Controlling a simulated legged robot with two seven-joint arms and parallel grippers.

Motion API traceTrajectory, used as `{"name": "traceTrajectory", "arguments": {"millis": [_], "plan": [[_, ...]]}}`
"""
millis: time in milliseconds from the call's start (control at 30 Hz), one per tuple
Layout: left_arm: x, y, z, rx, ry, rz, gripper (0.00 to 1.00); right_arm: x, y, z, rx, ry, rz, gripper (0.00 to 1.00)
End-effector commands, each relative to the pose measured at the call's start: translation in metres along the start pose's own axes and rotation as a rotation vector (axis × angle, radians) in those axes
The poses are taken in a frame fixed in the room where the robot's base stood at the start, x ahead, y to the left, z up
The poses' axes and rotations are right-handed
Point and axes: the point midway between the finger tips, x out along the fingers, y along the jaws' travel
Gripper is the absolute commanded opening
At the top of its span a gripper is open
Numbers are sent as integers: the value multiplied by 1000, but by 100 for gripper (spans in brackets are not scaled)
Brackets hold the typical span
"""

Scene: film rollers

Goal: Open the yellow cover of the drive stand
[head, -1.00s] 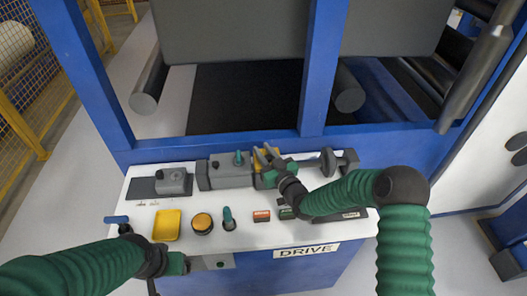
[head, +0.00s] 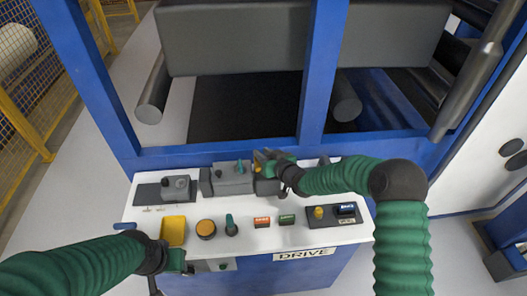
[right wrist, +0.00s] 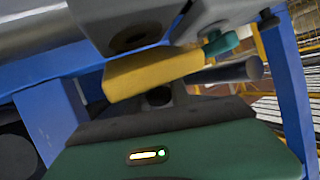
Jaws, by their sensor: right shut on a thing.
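The drive stand (head: 150,217) has a white top, with several grey boxes along its back. A small yellow piece, which looks like the yellow cover (head: 261,166), shows by the middle boxes. It is a yellow block in the right wrist view (right wrist: 150,74), beside grey parts. My right gripper (head: 264,160) is there, shut on what looks like this cover. Its fingers partly hide it, so I cannot tell how far the cover is tilted. My left gripper (head: 184,266) is at the stand's front left edge, apart from the cover; its jaws are unclear.
A grey box with a teal lever (head: 240,166) stands just left of my right gripper. A yellow square piece (head: 172,231), a yellow round button (head: 206,229) and a teal knob (head: 231,226) are on the front of the top. Blue machine posts (head: 322,75) rise behind.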

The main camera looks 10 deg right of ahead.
Motion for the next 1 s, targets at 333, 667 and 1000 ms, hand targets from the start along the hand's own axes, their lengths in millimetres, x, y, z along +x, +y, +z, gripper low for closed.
{"name": "traceTrajectory", "arguments": {"millis": [333,667,1000], "plan": [[-27,0,-6,0,0,0,36,8,4,-11,70,-162,1,0],[-30,0,-7,0,0,0,36,11,6,-10,86,-202,1,0],[-30,0,-7,0,0,0,36,11,6,-10,85,-201,1,35]]}}
